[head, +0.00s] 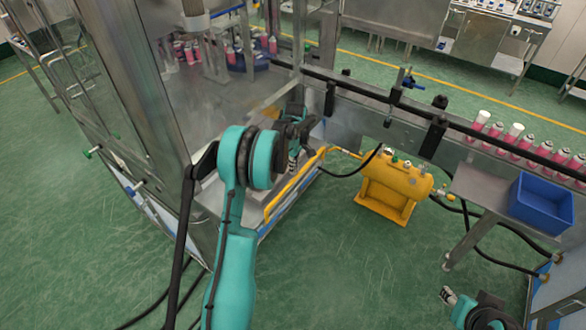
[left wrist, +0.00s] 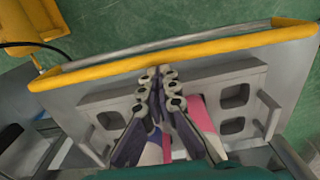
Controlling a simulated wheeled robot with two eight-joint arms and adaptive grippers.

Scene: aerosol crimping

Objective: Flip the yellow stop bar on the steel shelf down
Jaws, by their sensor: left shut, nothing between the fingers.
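The yellow stop bar (head: 296,183) runs along the outer edge of the steel shelf, at the machine's front. In the left wrist view the bar (left wrist: 215,48) crosses the top of the picture, beyond the grey shelf plate (left wrist: 203,86) with its square cut-outs. My left gripper (left wrist: 155,74) is shut and empty over the plate. Its fingertips lie close to the inner side of the bar; I cannot tell whether they touch. In the head view the left gripper (head: 293,150) is partly hidden by its arm. My right gripper (head: 447,295) is low at the right, far from the bar.
A yellow tank (head: 395,185) stands on the floor right of the shelf, with black hoses. A blue bin (head: 541,202) sits on a side table. Pink cans line the conveyor (head: 520,145). Pink and white objects (left wrist: 200,110) show partly behind the left fingers. Green floor lies open in front.

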